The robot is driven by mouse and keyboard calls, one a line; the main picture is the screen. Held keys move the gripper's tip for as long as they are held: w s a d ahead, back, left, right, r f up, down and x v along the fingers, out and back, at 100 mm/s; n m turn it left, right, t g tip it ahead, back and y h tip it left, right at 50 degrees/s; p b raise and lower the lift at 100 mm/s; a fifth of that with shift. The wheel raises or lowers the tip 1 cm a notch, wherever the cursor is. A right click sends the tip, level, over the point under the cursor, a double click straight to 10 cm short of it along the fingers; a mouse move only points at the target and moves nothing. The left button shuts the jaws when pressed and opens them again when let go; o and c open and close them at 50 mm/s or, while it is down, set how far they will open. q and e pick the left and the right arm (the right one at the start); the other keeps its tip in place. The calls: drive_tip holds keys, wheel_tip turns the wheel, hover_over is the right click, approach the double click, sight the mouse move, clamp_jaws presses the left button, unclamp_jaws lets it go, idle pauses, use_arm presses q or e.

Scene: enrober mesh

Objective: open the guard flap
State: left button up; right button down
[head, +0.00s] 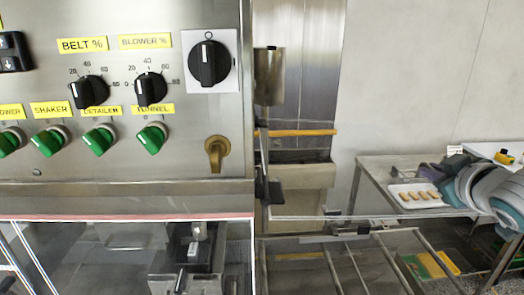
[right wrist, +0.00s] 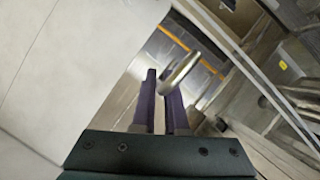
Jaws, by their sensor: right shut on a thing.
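The guard flap looks like a clear panel; its pale edge (head: 350,215) crosses the lower right of the head view. In the right wrist view a clear panel edge (right wrist: 246,62) runs diagonally down to the right. My right gripper (head: 432,168) is at the right of the head view, partly hidden by its own wrist. How far the flap is raised is hard to tell. My left gripper is not in view.
A steel control panel (head: 110,190) with knobs and yellow labels fills the left. A metal table (head: 375,178) stands at the right, with a white tray (head: 400,202) of several small brown pieces. A pale wall is behind.

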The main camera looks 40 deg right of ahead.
drive_tip(key=shift+w+d+r, duration=0.1)
drive_tip(key=shift+d+r, duration=0.05)
drive_tip(key=shift+r, duration=0.3)
drive_tip(key=c, duration=1.1)
unclamp_jaws()
drive_tip(key=shift+o, duration=0.7)
drive_tip(key=shift+f, duration=0.1)
drive_tip(key=shift+s+a, duration=0.3)
drive_tip(key=shift+a, duration=0.05)
drive_tip(key=b+v, duration=0.1)
drive_tip(key=v, duration=0.6)
drive_tip(key=shift+s+a+b, duration=0.15)
drive_tip(key=shift+s+b, duration=0.1)
drive_tip(key=shift+b, duration=0.1)
drive_tip(key=shift+s+a+r, duration=0.45)
